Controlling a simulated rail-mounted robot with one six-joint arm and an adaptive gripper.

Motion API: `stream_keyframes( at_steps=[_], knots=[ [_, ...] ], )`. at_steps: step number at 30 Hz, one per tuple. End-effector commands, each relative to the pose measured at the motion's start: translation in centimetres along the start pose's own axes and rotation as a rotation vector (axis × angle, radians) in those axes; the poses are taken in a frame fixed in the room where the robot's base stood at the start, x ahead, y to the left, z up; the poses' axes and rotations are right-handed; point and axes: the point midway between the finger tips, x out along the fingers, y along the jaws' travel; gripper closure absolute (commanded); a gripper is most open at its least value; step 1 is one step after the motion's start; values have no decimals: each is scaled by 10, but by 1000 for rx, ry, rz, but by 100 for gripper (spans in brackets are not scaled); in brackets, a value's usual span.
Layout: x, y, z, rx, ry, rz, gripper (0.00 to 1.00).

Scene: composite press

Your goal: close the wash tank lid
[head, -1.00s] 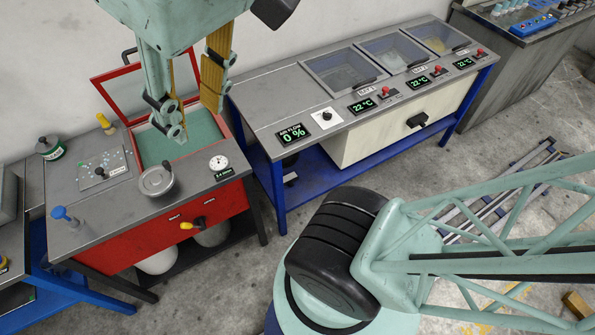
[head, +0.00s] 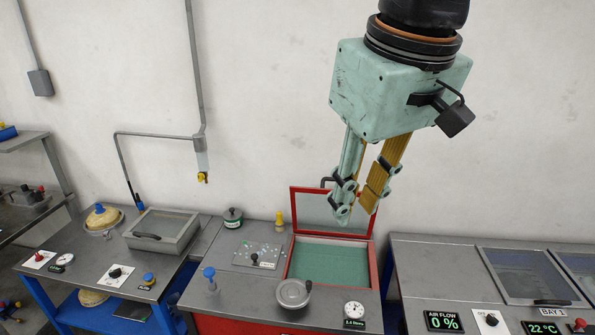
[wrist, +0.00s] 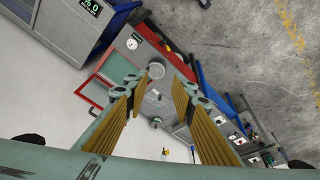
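The red-framed lid (head: 293,210), which I take to be the wash tank lid, stands raised at the back of the red bench. It has a see-through pane and a dark handle at its top edge. The red-rimmed tank (head: 288,262) in front is uncovered, with a flat teal surface inside. It also shows left of my fingers in the wrist view (wrist: 117,68). My gripper (head: 357,208) is open and empty, its two fingers apart. Its fingertips overlap the lid's right part in the head view; the gap between them is unclear. My gripper also spans the middle of the wrist view (wrist: 164,80).
A round metal bowl (head: 293,293), a gauge (head: 354,309), a blue knob (head: 209,273) and a yellow-topped post (head: 279,222) stand around the tank. A bench with glass-lidded bays (head: 525,275) is at right. A grey lidded box (head: 162,231) is at left.

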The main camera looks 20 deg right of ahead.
Motion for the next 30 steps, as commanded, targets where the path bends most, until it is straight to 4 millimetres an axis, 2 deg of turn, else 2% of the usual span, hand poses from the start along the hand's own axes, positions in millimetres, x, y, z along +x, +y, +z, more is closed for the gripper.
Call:
stream_keyframes(
  at_steps=[3,14,30],
  knots=[
    [-2,9,-24,-31,-9,1,76],
    [1,36,-92,-131,-34,1,76],
    [24,82,-186,-280,-74,-7,76]
  ],
)
